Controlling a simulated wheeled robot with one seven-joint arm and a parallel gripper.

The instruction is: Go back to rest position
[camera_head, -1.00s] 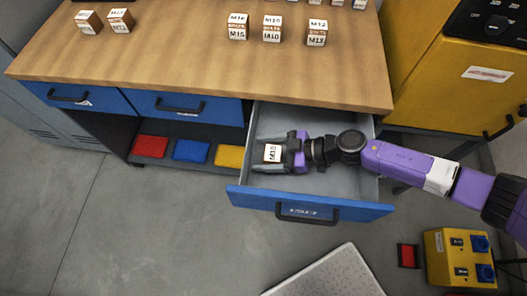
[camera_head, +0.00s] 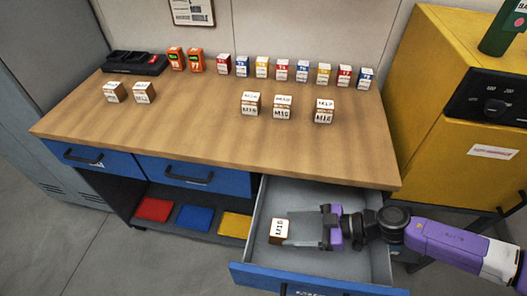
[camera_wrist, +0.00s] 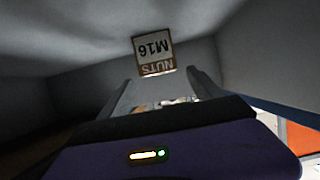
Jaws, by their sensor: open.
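A small white and brown nuts box (camera_head: 279,231) sits in the open right-hand drawer (camera_head: 372,262) of the workbench, towards the drawer's left side. In the wrist view the box (camera_wrist: 153,52) reads NUTS M16, upside down, and lies just beyond the fingertips. My gripper (camera_head: 289,230) is open and empty, low inside the drawer to the right of the box, its fingers pointing at it. In the wrist view the two fingers of my gripper (camera_wrist: 158,84) stand apart with nothing held between them.
The wooden bench top (camera_head: 200,128) carries several small boxes, two orange items (camera_head: 186,60) and a black holder (camera_head: 135,63). Its edge overhangs the drawer's back. A yellow cabinet (camera_head: 440,110) stands at the right.

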